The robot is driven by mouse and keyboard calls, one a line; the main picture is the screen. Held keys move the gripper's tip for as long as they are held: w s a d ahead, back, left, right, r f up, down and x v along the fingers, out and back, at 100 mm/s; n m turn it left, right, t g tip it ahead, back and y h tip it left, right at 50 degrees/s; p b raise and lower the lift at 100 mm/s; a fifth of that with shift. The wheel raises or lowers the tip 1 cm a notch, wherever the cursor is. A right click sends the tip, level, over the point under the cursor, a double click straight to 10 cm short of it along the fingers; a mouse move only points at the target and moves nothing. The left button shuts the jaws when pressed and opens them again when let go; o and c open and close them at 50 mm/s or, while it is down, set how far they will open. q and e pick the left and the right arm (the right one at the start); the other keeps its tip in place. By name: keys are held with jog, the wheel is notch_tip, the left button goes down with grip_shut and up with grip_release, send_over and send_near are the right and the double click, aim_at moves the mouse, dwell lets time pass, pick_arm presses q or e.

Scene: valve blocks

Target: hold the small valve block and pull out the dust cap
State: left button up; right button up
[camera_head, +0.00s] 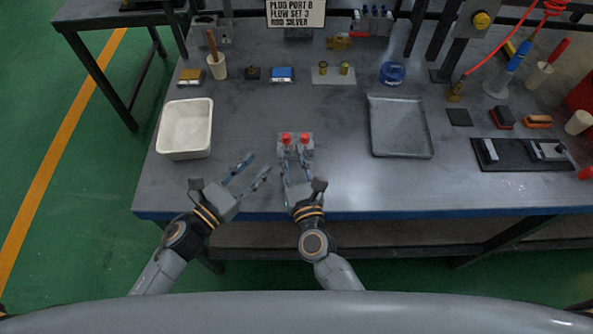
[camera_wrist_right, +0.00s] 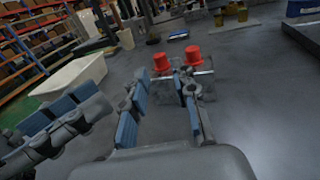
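The small grey valve block (camera_head: 295,150) stands on the bench near its front middle. Two red caps (camera_head: 286,138) sit upright side by side on top; they also show in the right wrist view (camera_wrist_right: 193,55). My right gripper (camera_head: 293,158) is open, its fingers pointing at the block's near side. In the right wrist view its right fingertip (camera_wrist_right: 165,92) overlaps the block (camera_wrist_right: 203,80); I cannot tell whether it touches. My left gripper (camera_head: 258,165) is open and empty, left of the block and apart from it. Its blue-padded fingers show at the left of the wrist view.
A white bin (camera_head: 184,152) stands left and a grey tray (camera_head: 400,153) right of the block. A black mat (camera_head: 505,165) with metal parts lies farther right. Behind are a blue tape roll (camera_head: 392,73), a blue-and-white box (camera_head: 281,75) and a sign (camera_head: 296,13). Bench around the block is clear.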

aim_at(287, 140)
jog(key=x, duration=0.6)
jog(key=shift+w, duration=0.2)
grip_shut()
jog(key=shift+o, duration=1)
grip_release()
jog(key=shift+s, duration=0.1)
